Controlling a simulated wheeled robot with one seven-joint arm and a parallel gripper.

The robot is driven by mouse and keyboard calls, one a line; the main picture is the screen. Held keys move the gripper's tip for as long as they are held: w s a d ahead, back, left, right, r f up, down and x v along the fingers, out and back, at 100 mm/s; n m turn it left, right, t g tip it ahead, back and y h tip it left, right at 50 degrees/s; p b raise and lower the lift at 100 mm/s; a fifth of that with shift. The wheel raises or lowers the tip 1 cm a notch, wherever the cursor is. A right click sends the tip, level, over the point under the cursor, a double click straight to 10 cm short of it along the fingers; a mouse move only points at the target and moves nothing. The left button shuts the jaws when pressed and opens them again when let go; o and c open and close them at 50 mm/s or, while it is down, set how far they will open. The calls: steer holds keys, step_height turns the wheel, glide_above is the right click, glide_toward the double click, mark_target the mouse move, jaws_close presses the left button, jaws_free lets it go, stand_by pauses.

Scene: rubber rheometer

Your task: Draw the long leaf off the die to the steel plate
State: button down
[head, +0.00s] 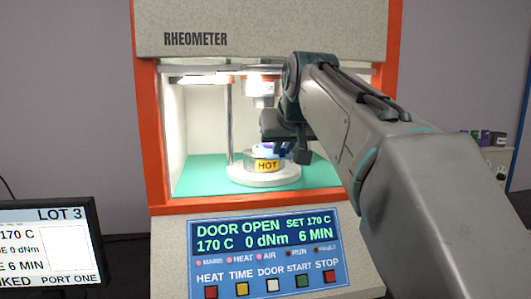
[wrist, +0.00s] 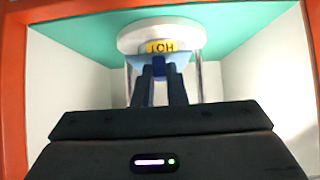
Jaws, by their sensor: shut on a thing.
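The lower die (head: 264,163) carries a yellow HOT label and stands on a white round base inside the open rheometer. A pale blue sheet (wrist: 182,59), which looks like the long leaf, lies at the die (wrist: 160,47) in the wrist view, with a dark blue tab (wrist: 158,65) toward me. My gripper (wrist: 158,72) is shut on this tab. In the head view my gripper (head: 280,148) is just above and beside the die, and it hides part of the blue leaf. I cannot make out the steel plate in either view.
The rheometer's orange frame (head: 147,130) borders the chamber on both sides. An upper die (head: 260,88) hangs above, and a post (head: 229,120) stands left of the die. The green chamber floor (head: 205,175) is clear at left. The control panel (head: 265,250) reads DOOR OPEN.

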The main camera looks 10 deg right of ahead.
steer(key=s+b, duration=0.3)
steer(key=s, duration=0.5)
steer(key=shift+s, duration=0.2)
stand_by(0.5)
steer(key=shift+a, duration=0.1)
